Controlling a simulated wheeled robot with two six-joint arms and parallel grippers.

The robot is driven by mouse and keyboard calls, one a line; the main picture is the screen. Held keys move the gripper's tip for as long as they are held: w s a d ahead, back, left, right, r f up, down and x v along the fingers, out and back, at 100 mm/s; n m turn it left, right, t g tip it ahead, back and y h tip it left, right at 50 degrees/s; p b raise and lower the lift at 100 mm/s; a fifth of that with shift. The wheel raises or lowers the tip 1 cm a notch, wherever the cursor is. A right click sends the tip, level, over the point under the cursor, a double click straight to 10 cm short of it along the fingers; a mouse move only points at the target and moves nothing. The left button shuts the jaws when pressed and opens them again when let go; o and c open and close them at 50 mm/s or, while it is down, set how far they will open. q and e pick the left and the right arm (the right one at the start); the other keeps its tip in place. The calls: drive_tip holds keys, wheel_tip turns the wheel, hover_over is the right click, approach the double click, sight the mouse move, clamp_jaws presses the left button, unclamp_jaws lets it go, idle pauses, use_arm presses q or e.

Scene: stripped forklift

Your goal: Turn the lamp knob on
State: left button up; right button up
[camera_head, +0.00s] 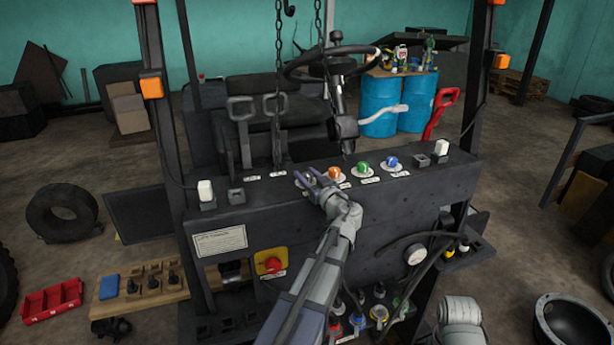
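The dark control panel (270,207) of the forklift has a row of knobs on its top. An orange knob (334,173), a green knob (363,168) and a blue knob (391,162) each sit on a pale round plate. Their labels are too small to read, so I cannot tell which is the lamp knob. My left gripper (308,176) is at the row's left end, left of the orange knob, with its fingers apart. My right gripper is out of view.
A steering wheel (331,60) and hanging chains rise behind the panel. Two levers stand behind its left part. A red stop button (273,264) is on the front. A red-handled lever (441,112) stands behind right.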

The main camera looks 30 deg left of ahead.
use_arm(q)
clamp_jaws()
drive_tip(key=shift+s, duration=0.15)
drive_tip(key=shift+m+t+h, duration=0.3)
drive_tip(key=shift+m+t, duration=0.1)
drive_tip(key=shift+t, duration=0.1)
drive_tip(key=m+t+h, duration=0.2)
drive_tip(key=shift+s+t, duration=0.1)
drive_tip(key=shift+t, duration=0.2)
drive_tip(key=shift+w+m+t+h, duration=0.1)
drive_tip(key=shift+m+t+h, duration=0.85)
drive_tip(key=shift+h, duration=0.45)
drive_tip(key=shift+w+m+t+h, duration=0.1)
drive_tip(key=shift+m+t+h, duration=0.65)
drive_tip(key=shift+m+h, duration=0.55)
drive_tip(key=shift+h, duration=0.5)
